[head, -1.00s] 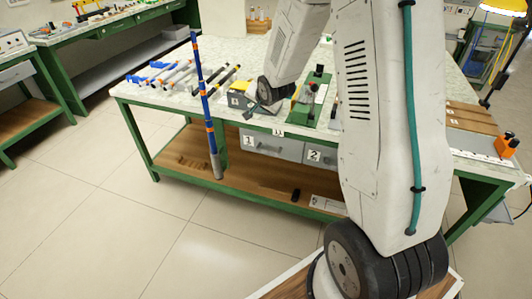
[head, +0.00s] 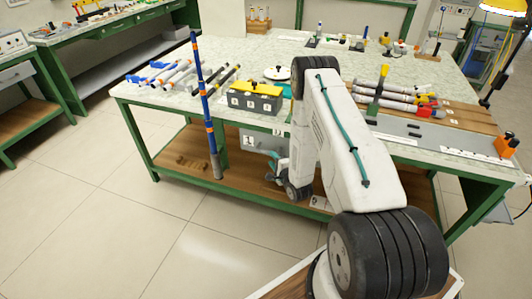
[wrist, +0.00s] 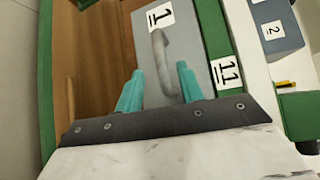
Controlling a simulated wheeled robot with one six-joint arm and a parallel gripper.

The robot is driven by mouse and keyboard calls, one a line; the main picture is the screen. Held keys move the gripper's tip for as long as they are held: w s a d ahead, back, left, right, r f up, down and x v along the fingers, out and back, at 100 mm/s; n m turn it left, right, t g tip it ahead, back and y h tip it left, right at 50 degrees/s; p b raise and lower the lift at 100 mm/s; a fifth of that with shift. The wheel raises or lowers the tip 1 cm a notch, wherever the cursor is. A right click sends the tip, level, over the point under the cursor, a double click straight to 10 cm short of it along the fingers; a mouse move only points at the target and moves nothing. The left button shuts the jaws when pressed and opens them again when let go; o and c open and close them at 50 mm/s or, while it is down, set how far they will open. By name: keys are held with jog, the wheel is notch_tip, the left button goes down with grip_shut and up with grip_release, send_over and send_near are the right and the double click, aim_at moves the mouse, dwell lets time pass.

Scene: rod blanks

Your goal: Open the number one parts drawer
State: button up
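The number one parts drawer is a grey front with a white "1" label, under the bench top, in the head view (head: 249,139) and the wrist view (wrist: 190,50). It looks shut. Its grey bar handle (wrist: 163,55) stands out from the front. My gripper (wrist: 158,84) is open, with its two teal fingers apart; the handle's near end lies between them in the picture. I cannot tell whether either finger touches it. In the head view my gripper (head: 272,169) is low in front of the drawer, and my arm hides the number two drawer.
A wooden lower shelf (head: 190,160) lies below. A blue and orange rod (head: 207,110) stands upright left of the drawer. A grey box (head: 255,103) sits on the bench top.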

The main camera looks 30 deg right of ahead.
aim_at(267, 153)
jog(key=w, duration=0.4)
jog(key=w+f, duration=0.1)
jog(key=w, duration=0.2)
jog(key=shift+w+d, duration=0.1)
jog(key=shift+d, duration=0.3)
jog(key=shift+c, duration=0.4)
grip_shut()
